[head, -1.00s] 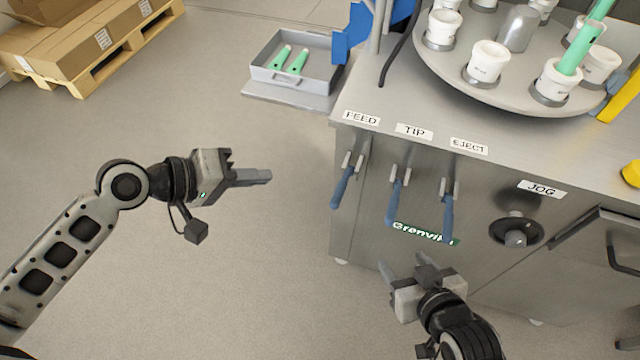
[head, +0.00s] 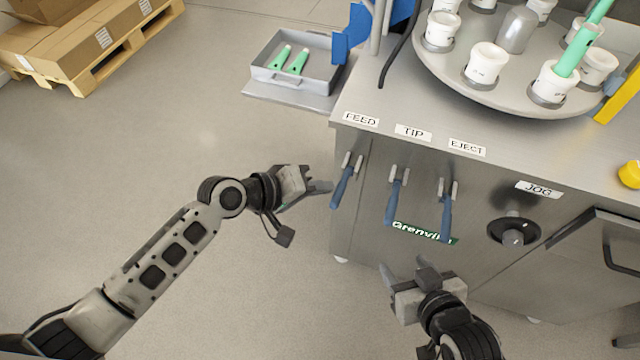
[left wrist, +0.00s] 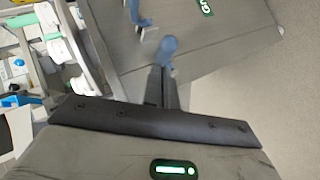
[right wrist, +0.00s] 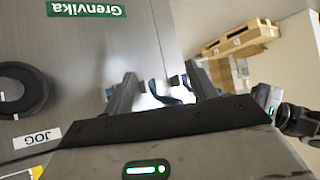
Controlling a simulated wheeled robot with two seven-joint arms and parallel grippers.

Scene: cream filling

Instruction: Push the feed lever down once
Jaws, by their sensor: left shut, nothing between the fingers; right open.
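The feed lever (head: 342,186) is a blue handle on a metal bracket, under the FEED label (head: 361,119) at the left end of the machine's front. It hangs down at a slant. My left gripper (head: 328,187) is shut and empty, with its fingertips right beside the lever's lower part in the head view. In the left wrist view a blue rounded handle end (left wrist: 168,46) shows just beyond the shut fingertips; I cannot tell whether they touch. My right gripper (head: 405,268) is open and empty, low in front of the machine.
The tip lever (head: 393,202) and eject lever (head: 446,218) hang to the right of the feed lever. A black jog knob (head: 513,233) is further right. A turntable (head: 455,80) with white cups is on top.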

